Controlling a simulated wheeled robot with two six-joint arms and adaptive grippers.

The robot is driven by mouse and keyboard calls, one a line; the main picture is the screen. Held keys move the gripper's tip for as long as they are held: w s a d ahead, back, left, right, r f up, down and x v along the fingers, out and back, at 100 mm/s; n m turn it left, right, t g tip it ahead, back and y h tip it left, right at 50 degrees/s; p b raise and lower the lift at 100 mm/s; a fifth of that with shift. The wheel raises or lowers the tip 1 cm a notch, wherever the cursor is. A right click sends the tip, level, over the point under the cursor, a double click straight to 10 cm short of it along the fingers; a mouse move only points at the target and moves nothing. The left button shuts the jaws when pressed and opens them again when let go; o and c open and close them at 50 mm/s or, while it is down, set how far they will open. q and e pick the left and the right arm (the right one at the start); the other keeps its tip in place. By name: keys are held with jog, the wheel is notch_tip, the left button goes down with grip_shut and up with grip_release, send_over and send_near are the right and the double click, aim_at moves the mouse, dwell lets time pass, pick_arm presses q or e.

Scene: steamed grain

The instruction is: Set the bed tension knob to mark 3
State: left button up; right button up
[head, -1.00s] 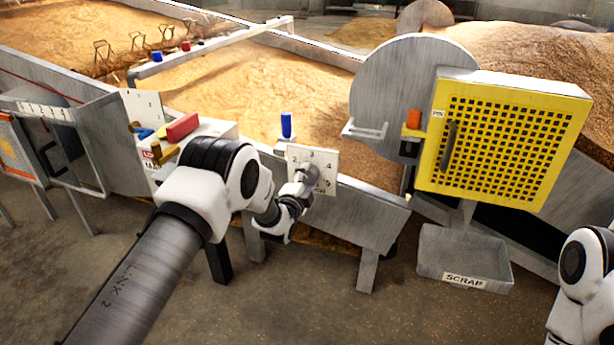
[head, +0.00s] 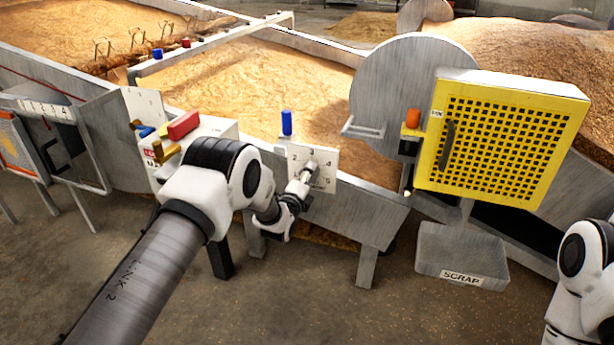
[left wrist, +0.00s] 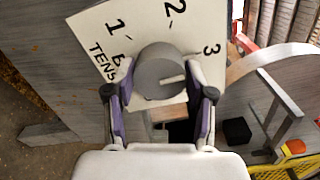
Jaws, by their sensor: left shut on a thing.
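The bed tension knob (left wrist: 160,75) is a grey round cylinder with a white pointer line. It stands on a white dial plate (left wrist: 85,35) with the marks 1, 2 and 3 visible in the left wrist view. The line points right, roughly toward the 3 there; exact alignment is hard to tell. My left gripper (left wrist: 160,95) is shut on the knob, with a purple-padded finger on either side. My right gripper is out of view.
A blue knob (head: 287,122) stands just behind the plate. A control box with a red handle (head: 183,125) is to its left. To the right are a yellow perforated panel (head: 510,140) and a scrap bin (head: 445,255). Grain beds lie behind.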

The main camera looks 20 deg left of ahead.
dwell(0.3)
pick_arm(q)
jog(key=o, duration=1.1)
jog(key=shift+o, duration=0.2)
jog(key=s, duration=1.2)
jog(key=shift+a, duration=0.2)
